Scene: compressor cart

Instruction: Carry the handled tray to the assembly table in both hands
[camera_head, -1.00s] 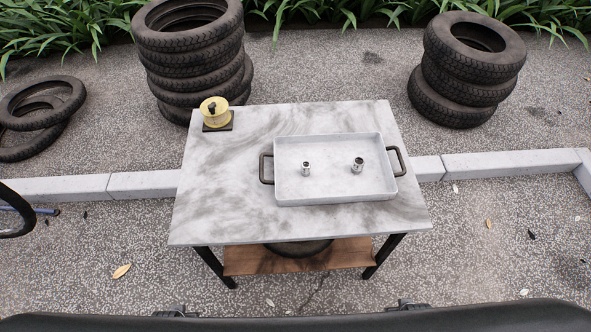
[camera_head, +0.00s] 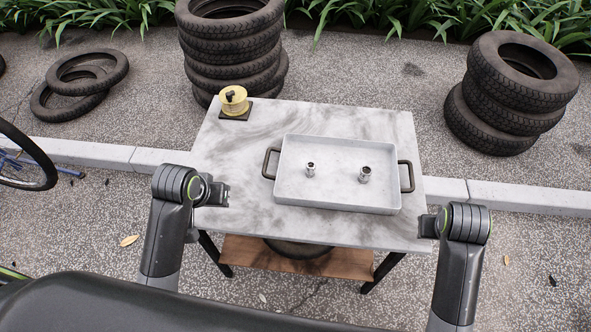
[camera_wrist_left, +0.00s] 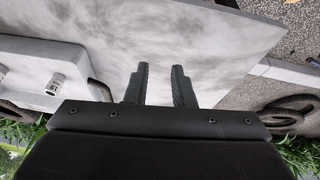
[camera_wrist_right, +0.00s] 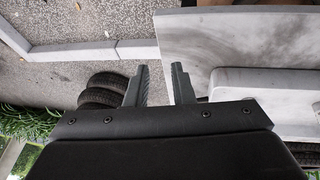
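The white handled tray (camera_head: 338,165) sits on a marble-topped table (camera_head: 240,150), with a dark handle at each end. Two small metal sockets stand in it, a smaller one (camera_head: 311,169) on the left and a larger one (camera_head: 365,175) on the right. My left gripper (camera_head: 224,195) is open and empty, left of and nearer than the left handle (camera_head: 267,163). My right gripper (camera_head: 428,226) is open and empty, nearer than the right handle (camera_head: 408,177), by the table's right edge. Both wrist views show spread fingers, left (camera_wrist_left: 160,80) and right (camera_wrist_right: 160,82). Neither touches the tray.
A yellow spool (camera_head: 234,101) on a dark base stands at the table's back left corner. Tyre stacks (camera_head: 231,50) and (camera_head: 510,90) stand behind the table, and loose tyres (camera_head: 82,82) lie at left. A low kerb (camera_head: 100,153) runs behind it. The front tabletop is clear.

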